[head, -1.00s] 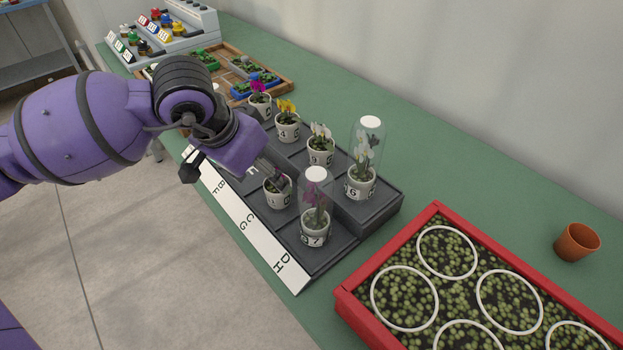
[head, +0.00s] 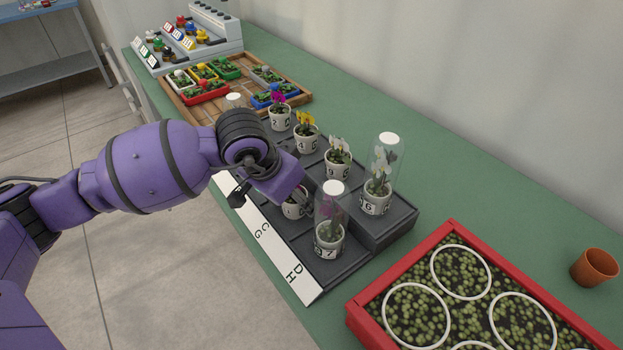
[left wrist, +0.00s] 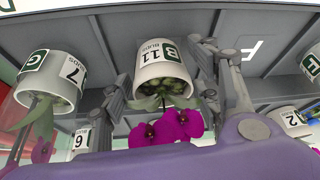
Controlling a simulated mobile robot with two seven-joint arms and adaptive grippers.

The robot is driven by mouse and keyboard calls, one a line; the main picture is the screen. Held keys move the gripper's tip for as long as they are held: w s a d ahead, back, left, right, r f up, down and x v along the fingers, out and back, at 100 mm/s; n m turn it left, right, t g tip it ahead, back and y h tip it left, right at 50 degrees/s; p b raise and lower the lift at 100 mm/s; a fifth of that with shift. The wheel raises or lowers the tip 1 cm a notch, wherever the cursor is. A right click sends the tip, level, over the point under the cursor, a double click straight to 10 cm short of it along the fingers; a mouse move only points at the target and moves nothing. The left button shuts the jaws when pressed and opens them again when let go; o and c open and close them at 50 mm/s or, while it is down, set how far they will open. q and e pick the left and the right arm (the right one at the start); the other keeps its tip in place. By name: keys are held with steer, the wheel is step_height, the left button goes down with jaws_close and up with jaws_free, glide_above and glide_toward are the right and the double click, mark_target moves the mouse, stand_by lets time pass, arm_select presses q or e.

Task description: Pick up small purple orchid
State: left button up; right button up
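A white pot (head: 293,211) with a small purple orchid stands in the dark tiered stand, mostly hidden by my left gripper in the head view. In the left wrist view this pot (left wrist: 160,70) is marked 11, and its magenta flowers (left wrist: 168,127) hang toward my palm. My left gripper (head: 301,204) is low over it. Its two fingers stand on either side of the pot and look spread, close to its walls; I cannot tell whether they touch it. My right gripper is in no view.
A pot marked 7 under a clear cloche (head: 331,218) stands close to my gripper. Another cloche (head: 384,172) covers a white orchid behind. Pots with white (head: 338,158), yellow (head: 306,137) and magenta (head: 279,112) orchids line the upper step. A red-rimmed tray (head: 362,320) lies at right.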

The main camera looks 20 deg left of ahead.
arm_select(q)
steer(key=c, duration=1)
